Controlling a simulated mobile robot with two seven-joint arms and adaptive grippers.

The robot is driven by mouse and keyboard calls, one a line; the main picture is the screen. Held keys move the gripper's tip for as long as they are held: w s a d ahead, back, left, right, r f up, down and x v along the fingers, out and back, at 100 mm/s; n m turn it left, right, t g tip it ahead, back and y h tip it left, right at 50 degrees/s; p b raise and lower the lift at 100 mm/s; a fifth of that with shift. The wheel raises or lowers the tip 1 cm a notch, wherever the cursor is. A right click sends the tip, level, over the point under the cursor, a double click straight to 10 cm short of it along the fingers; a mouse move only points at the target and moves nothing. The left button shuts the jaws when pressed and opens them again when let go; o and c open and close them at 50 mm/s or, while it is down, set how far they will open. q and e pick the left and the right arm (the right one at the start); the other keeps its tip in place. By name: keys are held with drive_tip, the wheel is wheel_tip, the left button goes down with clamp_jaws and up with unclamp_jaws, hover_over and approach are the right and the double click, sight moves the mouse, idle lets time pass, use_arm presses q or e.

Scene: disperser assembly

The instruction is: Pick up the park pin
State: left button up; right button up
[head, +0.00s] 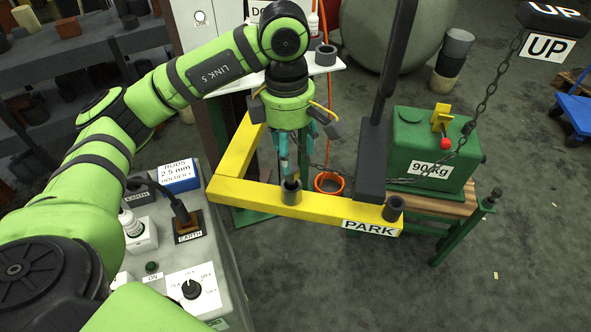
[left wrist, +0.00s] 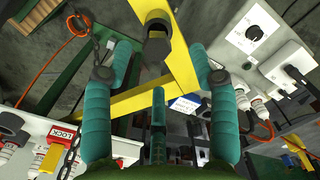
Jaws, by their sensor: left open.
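The yellow beam (head: 275,196) carries a PARK label (head: 368,228). A dark grey collar (head: 292,193) with a dark pin-like piece in it stands upright on the beam, and I take it for the park pin. My left gripper (head: 291,168) points down just above it, its teal fingers open. In the left wrist view the dark piece (left wrist: 155,45) sits beyond the spread fingers (left wrist: 158,88), against the yellow beam. I cannot tell whether a finger touches it. A second dark collar (head: 393,208) stands at the PARK end. My right gripper is out of view.
A chain (head: 468,130) hangs from the UP sign and runs behind the dark upright bar (head: 372,160) towards the gripper. A green 90 kg weight (head: 415,150) stands right of the bar. A control panel (head: 222,262) lies left of the beam.

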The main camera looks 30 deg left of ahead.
sight(291, 183)
use_arm(q)
drive_tip(key=shift+a, duration=0.45)
drive_tip(key=shift+f+y+p, duration=0.3)
drive_tip(key=shift+f+p, duration=0.05)
drive_tip(key=f+p, duration=0.1)
drive_tip(key=f, duration=0.2)
drive_tip(key=f+p, duration=0.1)
drive_tip(key=f, duration=0.1)
drive_tip(key=shift+w+d+f+p, duration=0.2)
drive_tip(key=shift+d+p, duration=0.1)
drive_tip(key=shift+f, duration=0.3)
clamp_jaws()
